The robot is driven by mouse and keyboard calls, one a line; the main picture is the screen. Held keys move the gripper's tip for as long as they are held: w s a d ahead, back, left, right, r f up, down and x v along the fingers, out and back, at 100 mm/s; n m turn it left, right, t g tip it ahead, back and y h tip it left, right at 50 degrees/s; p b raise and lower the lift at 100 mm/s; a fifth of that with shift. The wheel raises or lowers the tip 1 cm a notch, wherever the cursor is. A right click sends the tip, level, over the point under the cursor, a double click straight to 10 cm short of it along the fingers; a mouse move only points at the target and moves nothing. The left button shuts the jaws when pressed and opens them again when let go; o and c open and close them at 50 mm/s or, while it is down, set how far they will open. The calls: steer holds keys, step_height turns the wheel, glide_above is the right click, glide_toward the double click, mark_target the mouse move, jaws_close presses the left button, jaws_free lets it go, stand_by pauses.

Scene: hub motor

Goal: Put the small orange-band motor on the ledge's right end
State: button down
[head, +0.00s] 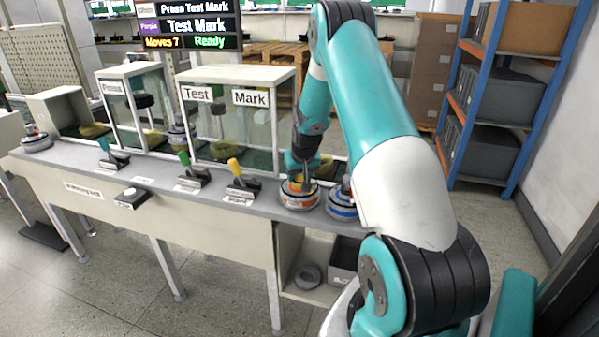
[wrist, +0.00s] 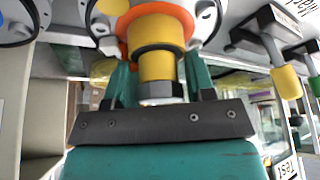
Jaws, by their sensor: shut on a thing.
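The orange-band motor (head: 298,197) stands upright on the grey ledge (head: 150,173), toward its right part. My gripper (head: 302,177) reaches down onto it from above and is shut on it. In the wrist view the motor's yellow hub and shaft (wrist: 157,32) show between the fingers (wrist: 160,85), with the orange band partly visible behind. A blue-band motor (head: 341,207) stands close to its right, partly hidden by my arm. My arm also hides the ledge's far right end. I cannot tell if the orange-band motor is touching the ledge or just above it.
Levers with yellow (head: 234,166), green (head: 184,158) and teal (head: 103,145) handles stand left of the motor. A glass Test/Mark booth (head: 240,120) is behind. Another motor (head: 36,138) sits at the far left. An open shelf (head: 310,275) is below the ledge.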

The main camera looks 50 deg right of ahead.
steer(key=shift+c, duration=2.4)
jaws_free()
steer(key=shift+f, duration=0.1)
